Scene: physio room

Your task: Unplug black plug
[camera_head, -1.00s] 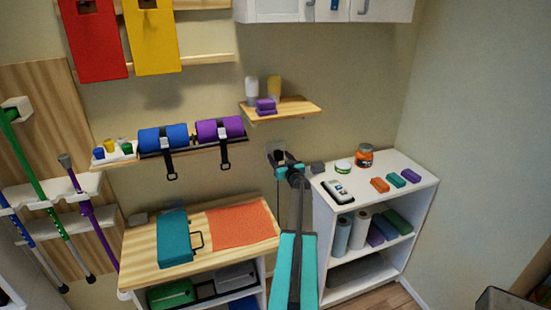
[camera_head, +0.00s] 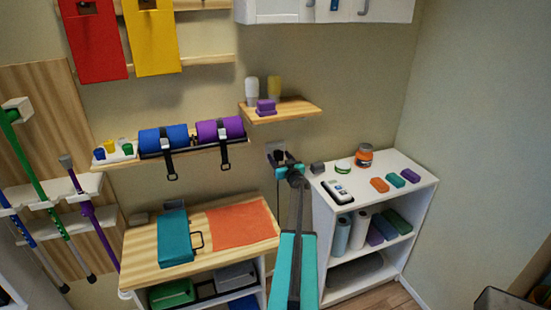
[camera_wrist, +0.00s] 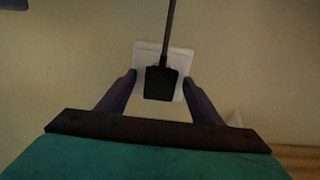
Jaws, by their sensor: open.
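The black plug (camera_wrist: 160,84) sits at a white wall socket (camera_wrist: 147,52) in the wrist view, with its dark cable (camera_wrist: 171,30) running up the picture. My gripper (camera_wrist: 158,78) is open, with one finger on each side of the plug. A gap shows between each finger and the plug, so the fingers appear not to touch it. In the head view my gripper (camera_head: 281,161) is at the wall, left of the white shelf unit. There it mostly hides the plug, and part of the socket (camera_head: 276,147) shows above it.
A white shelf unit (camera_head: 410,178) with a phone-like device (camera_head: 338,190), jars and coloured blocks stands close to the right. A wooden shelf (camera_head: 300,109) is above my gripper. A wooden-topped cabinet (camera_head: 150,262) with a teal case (camera_head: 174,238) stands at lower left.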

